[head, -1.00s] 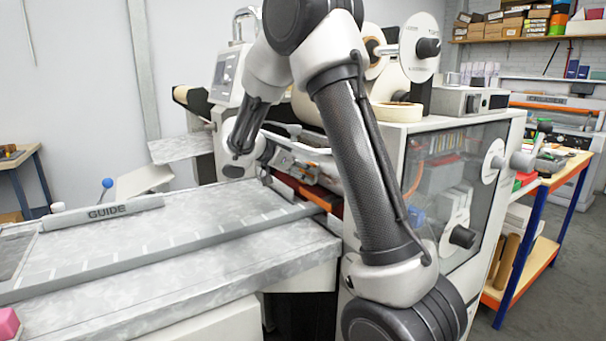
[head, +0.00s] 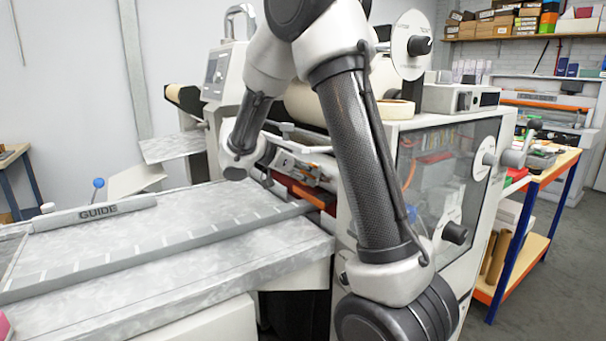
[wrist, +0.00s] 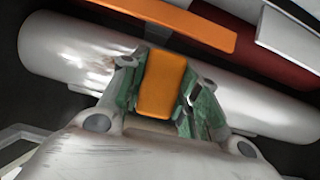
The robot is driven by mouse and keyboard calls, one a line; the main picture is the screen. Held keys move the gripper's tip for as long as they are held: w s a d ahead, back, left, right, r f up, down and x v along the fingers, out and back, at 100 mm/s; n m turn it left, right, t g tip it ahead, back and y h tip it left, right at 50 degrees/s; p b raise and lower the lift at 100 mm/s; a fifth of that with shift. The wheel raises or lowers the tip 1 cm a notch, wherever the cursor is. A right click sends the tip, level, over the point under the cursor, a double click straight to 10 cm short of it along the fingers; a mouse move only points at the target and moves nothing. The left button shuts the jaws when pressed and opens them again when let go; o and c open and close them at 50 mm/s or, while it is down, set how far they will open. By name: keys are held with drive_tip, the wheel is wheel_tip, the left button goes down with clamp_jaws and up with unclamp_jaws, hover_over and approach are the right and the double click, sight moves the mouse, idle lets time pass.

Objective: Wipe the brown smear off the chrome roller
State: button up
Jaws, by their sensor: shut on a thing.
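The chrome roller (wrist: 70,55) runs across the wrist view from upper left to lower right. The brown smear (wrist: 100,68) shows on it, left of my fingers. My gripper (wrist: 162,72) is shut on an orange block (wrist: 161,92), which stands between the two greenish fingers. The block overlaps the middle of the roller, to the right of the smear; whether it touches the roller I cannot tell. The fingers and block hide part of the roller. In the head view my gripper reaches into the machine's front opening, and the roller and smear cannot be made out there.
In the wrist view an orange bar (wrist: 180,22) and a dark red roller (wrist: 225,55) lie beyond the chrome roller. In the head view the grey feed table (head: 150,245) with its GUIDE bar (head: 97,211) lies left of the opening. The machine's glazed cabinet (head: 455,165) stands right.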

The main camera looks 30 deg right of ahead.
drive_tip(key=s, duration=0.9)
drive_tip(key=shift+s+d, duration=0.3)
drive_tip(key=shift+s, duration=0.05)
drive_tip(key=shift+w+a, duration=0.15)
drive_tip(key=shift+w, duration=3.15)
drive_tip(key=shift+w+a, duration=0.15)
drive_tip(key=shift+w, duration=3.1)
drive_tip(key=shift+c, duration=0.3)
drive_tip(key=shift+d, duration=0.15)
drive_tip(key=shift+r, duration=0.1)
drive_tip(key=shift+s, duration=3.35)
drive_tip(key=s, duration=0.6)
drive_tip(key=shift+s+d, duration=0.2)
drive_tip(key=shift+w, duration=0.1)
drive_tip(key=w, duration=1.3)
drive_tip(key=shift+a, duration=0.3)
